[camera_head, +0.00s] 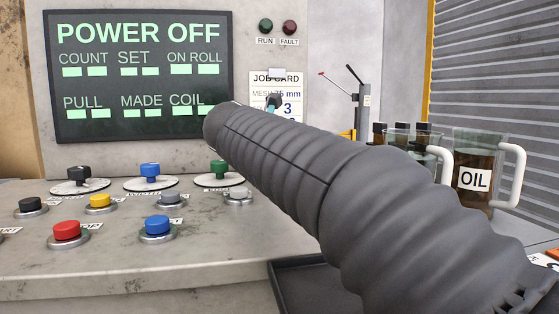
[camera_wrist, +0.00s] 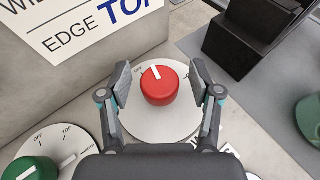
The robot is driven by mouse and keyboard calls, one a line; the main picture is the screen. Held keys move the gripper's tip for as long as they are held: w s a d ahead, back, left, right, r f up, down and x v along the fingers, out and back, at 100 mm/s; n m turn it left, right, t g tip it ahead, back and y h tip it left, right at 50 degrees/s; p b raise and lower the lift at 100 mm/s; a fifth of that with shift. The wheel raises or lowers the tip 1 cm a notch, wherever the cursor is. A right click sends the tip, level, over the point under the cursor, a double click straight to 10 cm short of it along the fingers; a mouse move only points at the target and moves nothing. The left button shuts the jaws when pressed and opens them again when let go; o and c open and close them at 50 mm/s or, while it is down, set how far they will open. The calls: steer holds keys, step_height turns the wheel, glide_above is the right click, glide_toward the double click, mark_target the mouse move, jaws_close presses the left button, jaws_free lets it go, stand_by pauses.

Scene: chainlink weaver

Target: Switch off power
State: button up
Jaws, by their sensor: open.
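In the wrist view a round red knob (camera_wrist: 158,88) with a white pointer stands on a white dial plate (camera_wrist: 150,125). In the head view my arm covers the red knob, and most of my gripper is hidden. The dark display (camera_head: 140,75) there reads POWER OFF in green letters.
Push buttons, including a red one (camera_head: 67,231), and black, blue and green selector knobs line the sloped panel. A green knob (camera_wrist: 30,170) is near in the wrist view, with a black box (camera_wrist: 250,40) at upper right. Oil jugs (camera_head: 478,170) stand at right.

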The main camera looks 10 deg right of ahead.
steer(key=shift+w, duration=0.1)
steer(key=c, duration=1.2)
steer(key=shift+o, duration=0.2)
steer(key=shift+d+r+n+t+y+p, duration=0.15)
steer(key=shift+n+t+y+p, duration=0.45)
steer(key=shift+n+y+p, duration=0.75)
steer(key=shift+n+y, duration=0.15)
steer(key=shift+f, duration=0.2)
steer(key=o, duration=1.2)
steer(key=shift+c, duration=0.2)
